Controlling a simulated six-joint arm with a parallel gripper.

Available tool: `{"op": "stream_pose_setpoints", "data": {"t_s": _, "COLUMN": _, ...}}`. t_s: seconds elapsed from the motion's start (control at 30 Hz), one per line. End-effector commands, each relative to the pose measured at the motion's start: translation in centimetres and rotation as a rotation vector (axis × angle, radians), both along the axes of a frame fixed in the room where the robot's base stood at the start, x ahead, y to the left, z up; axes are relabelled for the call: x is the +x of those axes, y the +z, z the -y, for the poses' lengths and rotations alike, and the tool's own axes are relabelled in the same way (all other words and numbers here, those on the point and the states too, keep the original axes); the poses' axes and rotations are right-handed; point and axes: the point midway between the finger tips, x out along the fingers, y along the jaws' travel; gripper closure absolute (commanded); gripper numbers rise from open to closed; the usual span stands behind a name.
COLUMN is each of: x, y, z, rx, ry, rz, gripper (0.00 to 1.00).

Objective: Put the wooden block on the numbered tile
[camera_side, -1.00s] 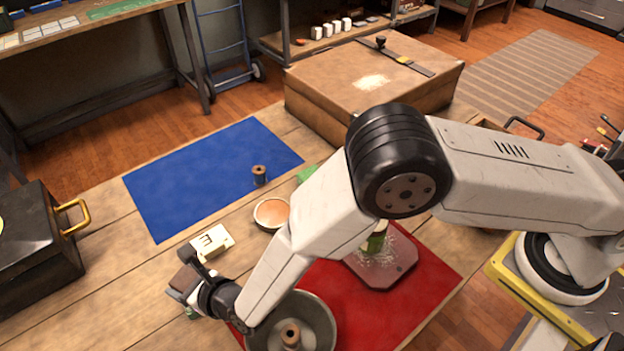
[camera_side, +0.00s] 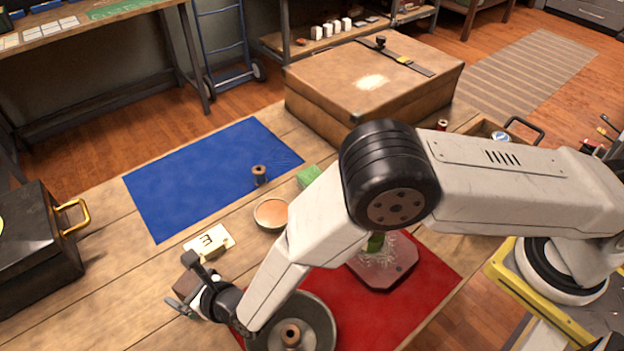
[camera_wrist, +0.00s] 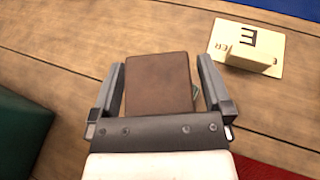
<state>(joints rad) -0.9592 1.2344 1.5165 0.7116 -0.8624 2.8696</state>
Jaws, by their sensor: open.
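A brown, flat-topped, block-like thing (camera_wrist: 158,82) lies between the fingers of my open gripper (camera_wrist: 160,90) in the wrist view. Its surface looks like leather or dark wood, and a small greenish edge shows at its right. I cannot tell if it is the wooden block. It also shows, partly hidden by my gripper (camera_side: 187,290), in the side view (camera_side: 185,284). A pale tile with a dark mark like an E or a 3 (camera_wrist: 250,38) lies to the upper right in the wrist view. A pale raised piece (camera_wrist: 252,58) sits at its lower edge.
A blue mat (camera_side: 190,185), a small bowl (camera_side: 271,213), a dark spool (camera_side: 259,175) and a green block (camera_side: 308,176) lie behind. A red mat (camera_side: 400,320) with a round dish (camera_side: 325,325) is under my arm. A black case (camera_side: 40,250) stands left.

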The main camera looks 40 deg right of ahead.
Motion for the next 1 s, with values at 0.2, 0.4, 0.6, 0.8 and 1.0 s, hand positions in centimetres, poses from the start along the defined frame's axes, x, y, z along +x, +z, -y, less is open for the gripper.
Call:
{"op": "stream_pose_setpoints", "data": {"t_s": 0.2, "x": -0.1, "y": 0.4, "z": 0.1, "rx": -0.001, "ry": 0.0, "rz": -0.001, "gripper": 0.0}}
{"op": "stream_pose_setpoints", "data": {"t_s": 0.4, "x": -1.2, "y": 0.9, "z": 0.5, "rx": -0.001, "ry": 0.001, "rz": 0.0, "gripper": 0.0}}
{"op": "stream_pose_setpoints", "data": {"t_s": 0.6, "x": -3.0, "y": 1.7, "z": 1.2, "rx": -0.001, "ry": 0.002, "rz": 0.001, "gripper": 0.0}}
{"op": "stream_pose_setpoints", "data": {"t_s": 0.8, "x": -4.8, "y": 2.5, "z": 1.9, "rx": 0.001, "ry": 0.001, "rz": 0.001, "gripper": 0.0}}
{"op": "stream_pose_setpoints", "data": {"t_s": 1.0, "x": -6.1, "y": 3.0, "z": 2.5, "rx": -0.001, "ry": 0.001, "rz": 0.0, "gripper": 0.0}}
